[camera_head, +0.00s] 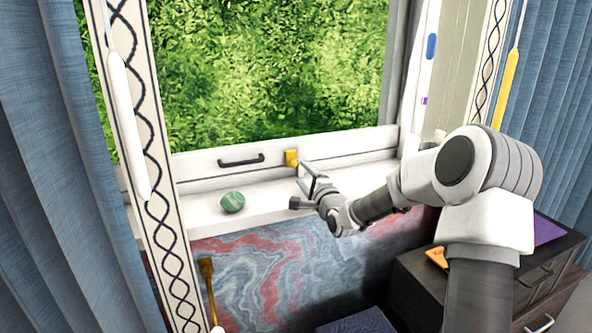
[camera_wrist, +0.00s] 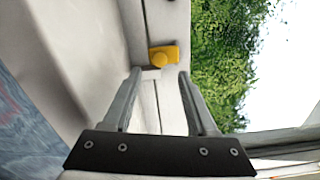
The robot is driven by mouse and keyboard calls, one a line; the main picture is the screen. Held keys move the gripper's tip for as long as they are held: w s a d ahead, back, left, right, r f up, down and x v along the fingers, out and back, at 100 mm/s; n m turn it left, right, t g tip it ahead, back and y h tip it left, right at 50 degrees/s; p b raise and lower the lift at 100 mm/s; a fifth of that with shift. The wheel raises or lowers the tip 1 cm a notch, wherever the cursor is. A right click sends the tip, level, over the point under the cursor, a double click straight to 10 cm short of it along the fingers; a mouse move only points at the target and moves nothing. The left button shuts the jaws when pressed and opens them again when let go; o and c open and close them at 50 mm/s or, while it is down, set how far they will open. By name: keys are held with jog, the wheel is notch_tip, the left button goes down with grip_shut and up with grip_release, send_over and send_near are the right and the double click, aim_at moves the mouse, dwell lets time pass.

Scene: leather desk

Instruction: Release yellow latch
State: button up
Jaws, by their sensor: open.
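The yellow latch (camera_head: 291,158) is a small block on the lower window frame, just right of the black handle. In the wrist view the yellow latch (camera_wrist: 164,56) shows ahead of the fingers, between their lines and apart from them. My gripper (camera_head: 302,186) is open and empty, close to the window frame, below and slightly right of the latch. In the wrist view my gripper (camera_wrist: 158,72) has its two fingers spread, with the white frame between them.
A black handle (camera_head: 241,160) is on the window frame. A green stone (camera_head: 232,202) lies on the white sill (camera_head: 262,203) to the left. A dark drawer cabinet (camera_head: 408,282) with an orange object (camera_head: 437,257) stands at the right. Curtains hang at both sides.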

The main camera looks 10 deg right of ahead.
aim_at(295, 165)
jog(key=shift+w+a+b, duration=0.15)
jog(key=shift+w+a, duration=0.05)
jog(key=shift+w, duration=0.8)
jog(key=shift+w+a+b, duration=0.1)
jog(key=shift+w+a, duration=0.1)
jog(key=shift+w, duration=0.85)
jog(key=shift+w+a+b, duration=0.15)
jog(key=shift+w+a, duration=0.05)
jog(key=shift+w, duration=0.8)
grip_shut()
